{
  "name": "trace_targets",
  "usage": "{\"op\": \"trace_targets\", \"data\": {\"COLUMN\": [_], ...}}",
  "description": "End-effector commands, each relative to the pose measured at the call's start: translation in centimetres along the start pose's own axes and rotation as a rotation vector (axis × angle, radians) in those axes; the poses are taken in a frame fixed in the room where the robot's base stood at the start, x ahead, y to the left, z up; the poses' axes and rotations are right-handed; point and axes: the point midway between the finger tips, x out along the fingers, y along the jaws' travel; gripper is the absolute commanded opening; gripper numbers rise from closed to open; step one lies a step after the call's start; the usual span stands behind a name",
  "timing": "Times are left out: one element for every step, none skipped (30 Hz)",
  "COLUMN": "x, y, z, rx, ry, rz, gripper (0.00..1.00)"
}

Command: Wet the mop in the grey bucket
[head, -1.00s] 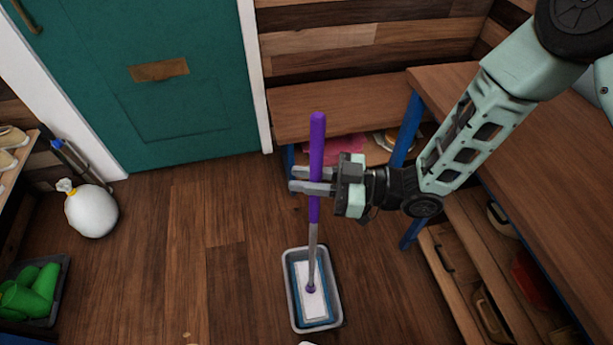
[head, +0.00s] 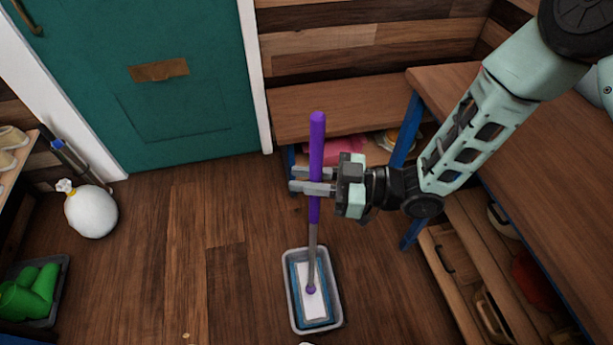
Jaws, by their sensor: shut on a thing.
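The mop (head: 315,205) has a purple and grey handle and a flat white and blue head (head: 313,303). It stands nearly upright. Its head is inside the outline of the grey bucket (head: 292,318), a rectangular tub on the floor. I cannot tell how deep the head sits or whether there is water. My gripper (head: 314,181) is shut on the purple part of the mop handle, well above the bucket, reaching in from the right.
A wooden counter (head: 530,140) with blue legs and shelves below is on the right. A low bench (head: 340,105) is behind the mop. A white bag (head: 91,211) and a tray of green boots (head: 32,293) are at left. The floor between is clear.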

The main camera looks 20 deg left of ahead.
Motion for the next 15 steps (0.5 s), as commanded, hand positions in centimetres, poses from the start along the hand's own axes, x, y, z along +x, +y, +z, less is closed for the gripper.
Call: {"op": "trace_targets", "data": {"x": [-0.1,-0.1,-0.1,-0.1,-0.1,-0.1,0.0,0.0,0.0,0.0,0.0,0.0,0.0,0.0,0.0], "y": [-0.1,0.0,0.0,0.0,0.0,0.0,0.0,0.0,0.0,0.0,0.0,0.0,0.0,0.0,0.0], "z": [0.1,0.0,-0.1,-0.3,-0.5,-0.8,-1.1,-1.3,-1.7,-1.9,-2.1,-2.5,-2.7,-2.9,-3.2], "rx": [0.002,0.002,0.002,0.002,0.002,0.001,0.001,0.001,0.001,0.001,0.001,0.001,0.0,0.0,0.0], "ry": [-0.005,-0.005,-0.005,-0.005,-0.005,-0.004,-0.004,-0.003,-0.003,-0.003,-0.003,-0.003,-0.003,-0.003,-0.002], "rz": [0.0,0.0,0.0,0.0,0.0,0.0,0.0,0.0,0.0,0.0,0.0,0.0,0.0,0.0,0.0], "gripper": [0.0,0.0,0.0,0.0,0.0,0.0,0.0,0.0,0.0,0.0,0.0,0.0,0.0,0.0,0.0]}}
